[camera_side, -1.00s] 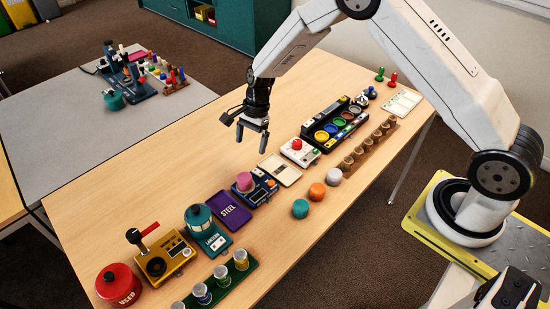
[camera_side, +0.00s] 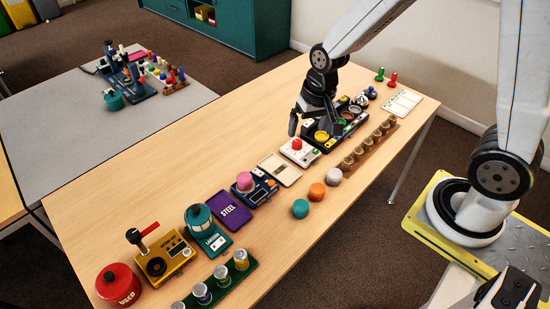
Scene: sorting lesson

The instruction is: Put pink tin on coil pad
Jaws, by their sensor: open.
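The pink tin (camera_side: 244,181) is a short pink cylinder. It sits on the dark blue instrument (camera_side: 264,186) at the middle of the wooden table. I cannot tell for sure which thing is the coil pad; the yellow device (camera_side: 175,248) at the lower left bears a dark round plate (camera_side: 156,267) that may be it. My gripper (camera_side: 313,128) is open with nothing seen in it. It is above the table by the black tray of coloured round wells (camera_side: 321,136), well up and right of the pink tin.
A white box with a red knob (camera_side: 297,146), a cream tray (camera_side: 279,169), a purple STEEL plate (camera_side: 229,212) and a teal lantern-like device (camera_side: 205,229) line the row. Teal (camera_side: 300,208), orange (camera_side: 317,191) and whitish (camera_side: 333,176) cylinders stand in front. The table's back left is clear.

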